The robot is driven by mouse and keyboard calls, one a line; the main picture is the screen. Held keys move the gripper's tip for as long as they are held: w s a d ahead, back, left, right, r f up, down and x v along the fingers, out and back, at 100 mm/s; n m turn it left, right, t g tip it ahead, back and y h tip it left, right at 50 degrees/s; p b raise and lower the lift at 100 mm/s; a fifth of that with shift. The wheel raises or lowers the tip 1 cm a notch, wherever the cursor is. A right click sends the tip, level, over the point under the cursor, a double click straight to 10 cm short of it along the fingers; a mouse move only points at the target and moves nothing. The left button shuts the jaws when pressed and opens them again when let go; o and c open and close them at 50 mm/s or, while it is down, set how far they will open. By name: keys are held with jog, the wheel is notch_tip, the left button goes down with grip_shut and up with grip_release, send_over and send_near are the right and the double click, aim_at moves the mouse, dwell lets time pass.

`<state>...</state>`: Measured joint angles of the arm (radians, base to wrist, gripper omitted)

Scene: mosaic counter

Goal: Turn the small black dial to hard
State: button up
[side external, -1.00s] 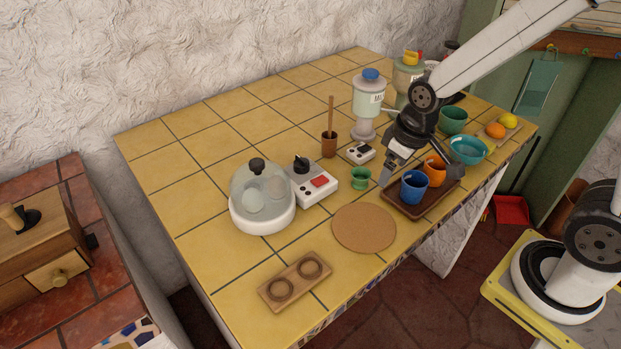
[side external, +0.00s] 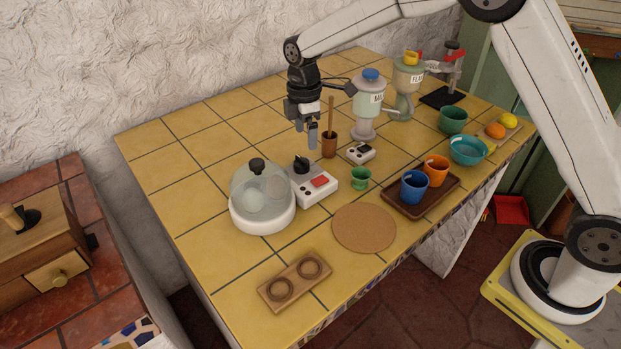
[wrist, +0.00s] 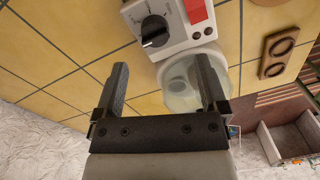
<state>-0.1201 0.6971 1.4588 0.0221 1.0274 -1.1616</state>
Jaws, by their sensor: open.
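The small black dial (side external: 301,163) sits on the white and grey control box of the egg cooker, behind a red switch (side external: 320,181). In the wrist view the dial (wrist: 155,32) shows a pointer shape on a grey face with marks around it, too small to read. My gripper (side external: 312,143) hangs above and just behind the dial, pointing down, apart from it. In the wrist view my gripper (wrist: 162,75) is open and empty, with the dial beyond its fingertips. The egg cooker's clear dome (side external: 258,190) covers pale eggs and stands left of the control box.
A brown cup with a wooden stick (side external: 329,145) stands close to the right of my gripper. The tiles behind the cooker are clear.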

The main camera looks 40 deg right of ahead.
aim_at(301, 158)
jog(key=shift+w+a+f+n, duration=0.15)
jog(key=shift+w+a+n, duration=0.2)
jog(key=shift+w+n, duration=0.3)
jog(key=shift+f, duration=0.1)
jog(key=shift+s+f, duration=0.15)
jog(key=shift+f, duration=1.75)
jog(key=shift+s+f, duration=0.15)
jog(key=shift+f, duration=1.75)
jog(key=c, duration=1.2)
